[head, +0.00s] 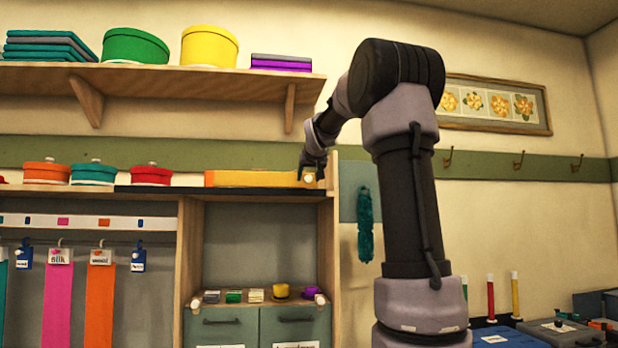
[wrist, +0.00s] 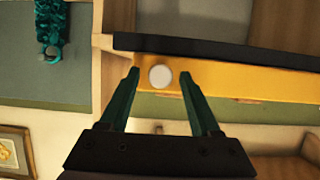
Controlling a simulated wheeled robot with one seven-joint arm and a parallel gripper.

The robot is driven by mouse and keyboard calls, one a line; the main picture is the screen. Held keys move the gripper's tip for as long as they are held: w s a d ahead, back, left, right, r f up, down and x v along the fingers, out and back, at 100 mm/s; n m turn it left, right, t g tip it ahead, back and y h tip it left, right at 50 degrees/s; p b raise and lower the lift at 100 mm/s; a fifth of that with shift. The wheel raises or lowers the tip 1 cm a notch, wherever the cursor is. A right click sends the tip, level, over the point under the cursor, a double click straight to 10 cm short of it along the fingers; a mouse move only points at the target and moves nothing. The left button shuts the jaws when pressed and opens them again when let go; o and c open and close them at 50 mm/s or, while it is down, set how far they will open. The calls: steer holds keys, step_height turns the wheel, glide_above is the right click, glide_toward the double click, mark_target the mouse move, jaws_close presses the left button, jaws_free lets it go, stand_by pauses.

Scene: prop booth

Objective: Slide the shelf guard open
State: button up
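The shelf guard (head: 255,179) is a long yellow-orange bar on the dark track (head: 150,190) along the front of the lower shelf. It sits at the right end of that track. A round white knob (head: 309,177) is near the guard's right end. In the wrist view the guard (wrist: 250,83) runs across below the dark edge, with the knob (wrist: 160,77) near its left end. My gripper (wrist: 160,73) is open, its teal fingers on either side of the knob, with a visible gap on each side. In the head view my gripper (head: 313,168) is at the knob.
Orange, teal and red round boxes, such as the red one (head: 151,175), stand left of the guard behind the track. An upper shelf (head: 200,82) with boxes hangs above. A teal hanging bundle (head: 365,225) is on the wall at right.

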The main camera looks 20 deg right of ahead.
jaws_close()
stand_by(1.2)
